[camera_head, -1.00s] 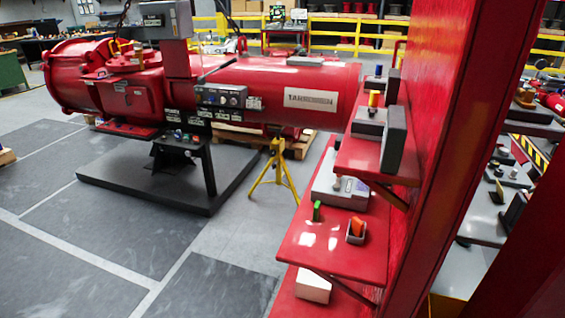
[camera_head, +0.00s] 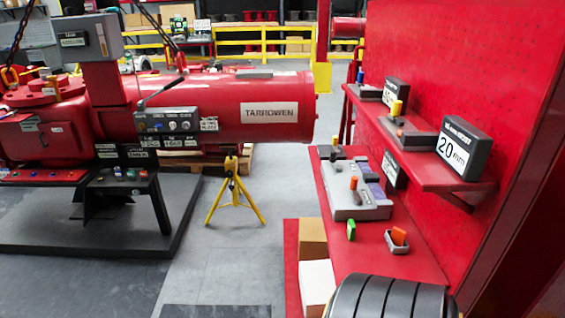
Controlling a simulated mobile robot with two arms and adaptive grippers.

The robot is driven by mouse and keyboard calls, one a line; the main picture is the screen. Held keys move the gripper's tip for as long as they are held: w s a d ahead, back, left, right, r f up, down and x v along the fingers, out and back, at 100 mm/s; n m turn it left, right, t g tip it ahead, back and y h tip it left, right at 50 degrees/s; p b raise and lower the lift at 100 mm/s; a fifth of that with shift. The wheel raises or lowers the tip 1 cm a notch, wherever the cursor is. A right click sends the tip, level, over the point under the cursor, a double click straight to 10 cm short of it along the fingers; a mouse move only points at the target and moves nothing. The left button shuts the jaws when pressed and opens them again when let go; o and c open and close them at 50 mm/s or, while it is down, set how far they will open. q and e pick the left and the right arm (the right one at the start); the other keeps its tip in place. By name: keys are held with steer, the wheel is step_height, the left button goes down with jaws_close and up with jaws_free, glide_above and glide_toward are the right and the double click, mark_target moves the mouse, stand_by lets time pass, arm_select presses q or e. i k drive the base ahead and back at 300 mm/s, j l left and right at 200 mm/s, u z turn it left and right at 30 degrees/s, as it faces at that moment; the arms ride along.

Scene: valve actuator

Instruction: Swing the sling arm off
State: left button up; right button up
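The large red valve actuator (camera_head: 257,100), marked TARROWEN, lies level at the left on a dark base (camera_head: 99,240). A dark chain (camera_head: 18,35) hangs at the upper left, and another chain (camera_head: 160,30) hangs above the actuator's middle. Their upper ends are out of the picture, and I cannot single out a sling arm. A grey box (camera_head: 86,41) stands on top of the actuator. A control panel (camera_head: 168,121) is on its near side. A yellow tripod stand (camera_head: 232,190) is under its right end. Neither of my grippers is in view.
Red shelves (camera_head: 385,255) on a red wall panel (camera_head: 455,75) fill the right side, holding small devices and a "20 mm" block (camera_head: 464,147). Cartons (camera_head: 313,240) stand below. Grey floor (camera_head: 240,260) is open between base and shelves. Yellow railings (camera_head: 265,42) cross the back.

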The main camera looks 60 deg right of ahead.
mark_target(354, 179)
steer(key=i+j, duration=0.15)
steer(key=i, duration=0.2)
steer(key=i+j+u, duration=0.15)
steer(key=i, duration=0.25)
steer(key=i+l+z, duration=0.1)
steer(key=i+z, duration=0.2)
steer(key=z, duration=0.2)
steer(key=i+z, duration=0.3)
steer(key=z, duration=0.15)
steer(key=i+j+z, duration=0.1)
steer(key=i+z, duration=0.2)
steer(key=z, duration=0.2)
steer(key=i+l+z, duration=0.15)
steer(key=z, duration=0.3)
steer(key=i+z, duration=0.2)
steer(key=z, duration=0.3)
steer(key=i+z, duration=0.2)
steer(key=z, duration=0.25)
steer(key=i+z, duration=0.15)
steer(key=z, duration=0.3)
steer(key=i+j+z, duration=0.15)
steer(key=z, duration=0.35)
steer(key=i+z, duration=0.35)
steer(key=k+l, duration=0.3)
steer(key=l, duration=0.15)
